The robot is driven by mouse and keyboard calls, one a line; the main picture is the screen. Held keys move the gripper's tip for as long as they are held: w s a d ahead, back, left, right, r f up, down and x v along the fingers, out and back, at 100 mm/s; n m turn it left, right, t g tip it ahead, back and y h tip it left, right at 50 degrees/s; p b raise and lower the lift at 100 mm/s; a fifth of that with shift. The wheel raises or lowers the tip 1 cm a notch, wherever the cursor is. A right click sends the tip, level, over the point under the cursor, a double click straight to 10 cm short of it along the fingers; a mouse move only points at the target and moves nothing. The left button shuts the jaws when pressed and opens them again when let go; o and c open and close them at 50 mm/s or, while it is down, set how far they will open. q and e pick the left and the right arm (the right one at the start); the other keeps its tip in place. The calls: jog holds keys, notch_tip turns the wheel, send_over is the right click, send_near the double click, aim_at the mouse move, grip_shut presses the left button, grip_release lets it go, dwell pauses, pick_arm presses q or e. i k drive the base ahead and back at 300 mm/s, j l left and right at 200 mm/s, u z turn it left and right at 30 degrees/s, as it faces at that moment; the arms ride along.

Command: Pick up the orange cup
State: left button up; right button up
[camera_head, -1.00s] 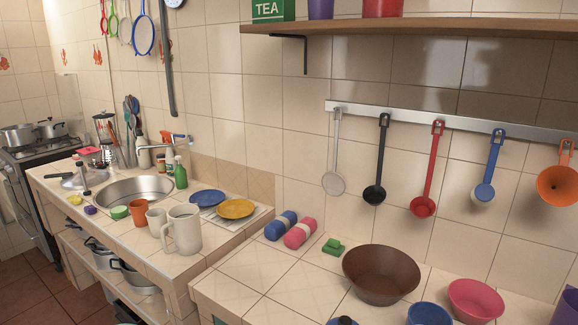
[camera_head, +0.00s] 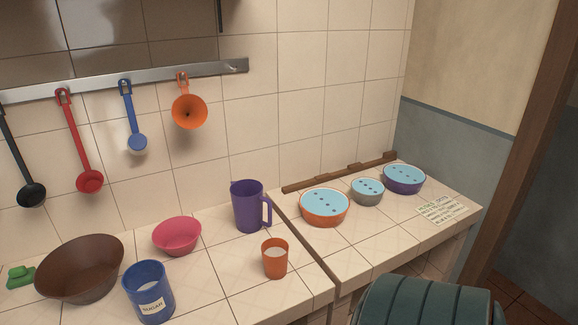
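An orange cup (camera_head: 275,259) stands upright on the tiled counter (camera_head: 220,280), near its right end. Its inside looks pale, as if it holds something white. A purple pitcher (camera_head: 250,207) stands behind it and a little to the left, apart from it. Neither of my grippers shows in the head view.
A blue sugar canister (camera_head: 149,292), a pink bowl (camera_head: 177,236) and a brown bowl (camera_head: 80,269) stand left of the cup. Several lidded bowls, one of them orange (camera_head: 324,207), sit on the counter section to the right. A green rounded seat (camera_head: 425,304) is at the front right.

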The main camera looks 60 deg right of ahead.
aim_at(275, 251)
jog(key=z, duration=1.7)
